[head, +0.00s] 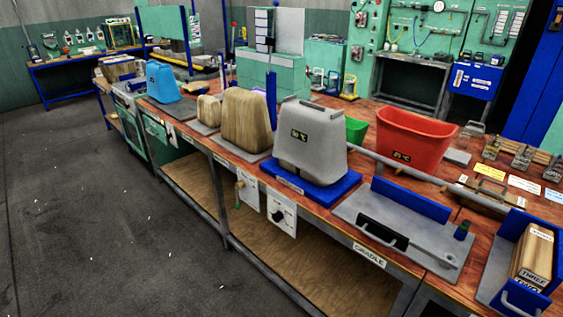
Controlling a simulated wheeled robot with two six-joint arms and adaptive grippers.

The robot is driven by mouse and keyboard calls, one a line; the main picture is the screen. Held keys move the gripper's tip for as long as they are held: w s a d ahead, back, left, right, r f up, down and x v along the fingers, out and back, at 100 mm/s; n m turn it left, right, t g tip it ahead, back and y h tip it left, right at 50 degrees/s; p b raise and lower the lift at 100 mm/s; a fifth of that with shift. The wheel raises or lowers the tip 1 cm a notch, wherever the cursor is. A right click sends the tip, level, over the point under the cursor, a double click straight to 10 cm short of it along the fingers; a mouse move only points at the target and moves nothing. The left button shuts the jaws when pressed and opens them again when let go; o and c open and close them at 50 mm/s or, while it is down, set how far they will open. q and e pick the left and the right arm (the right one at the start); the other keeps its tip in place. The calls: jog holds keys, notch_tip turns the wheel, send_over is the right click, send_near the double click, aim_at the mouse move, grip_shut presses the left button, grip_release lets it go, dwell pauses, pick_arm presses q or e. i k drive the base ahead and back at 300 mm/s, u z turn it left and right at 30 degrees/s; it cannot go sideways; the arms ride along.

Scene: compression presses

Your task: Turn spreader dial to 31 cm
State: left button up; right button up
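A white panel with a black round dial (279,216) hangs on the front edge of the workbench, below a grey block-shaped press (310,143) on a blue base (311,190). Its markings are too small to read. A second white panel (248,192) beside it carries a small brass-coloured fitting. Another small white panel with a dark knob (172,134) sits farther along the bench front. I cannot tell from the lettering which one is the spreader dial. Neither of my grippers is in view.
The bench holds a red bin (412,138), wooden blocks (246,121), a blue container (162,82) and a grey plate with a black handle (382,233). A label reading CRADLE (369,254) is on the edge. The dark floor (90,210) at left is clear.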

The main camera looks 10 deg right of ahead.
aim_at(276, 217)
jog(key=u, duration=1.3)
jog(key=i, duration=1.5)
jog(key=z, duration=3.8)
